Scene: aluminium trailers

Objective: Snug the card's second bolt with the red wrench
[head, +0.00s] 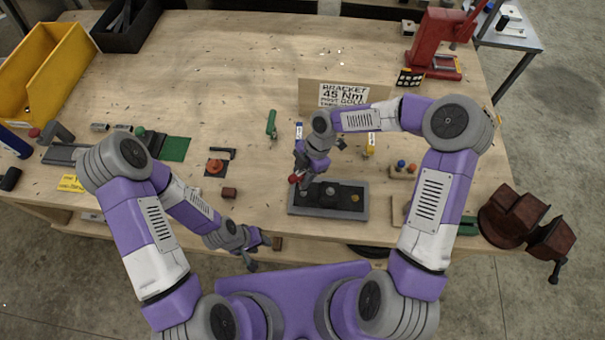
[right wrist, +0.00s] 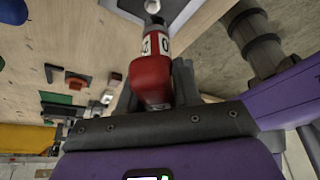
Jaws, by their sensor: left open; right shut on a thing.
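My right gripper (head: 303,174) is shut on the red wrench (head: 295,179), at the left end of a dark fixture plate (head: 328,211). In the right wrist view the red wrench (right wrist: 152,78) sits between the fingers, with a white marked band and a dark end beyond it. A dark bracket block (head: 330,190) stands on the plate, with a small yellow spot (head: 355,198) to its right. I cannot make out the bolts. The card (head: 344,95) stands behind and reads "BRACKET 45 Nm"; its lower lines are unclear. My left gripper (head: 259,252) is open and empty by the front table edge.
A green tool (head: 271,123) lies left of the card. A yellow tool (head: 369,146) stands right of my right gripper. A small block with coloured knobs (head: 402,170) is right of the plate. A red press (head: 440,42) stands at back right.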

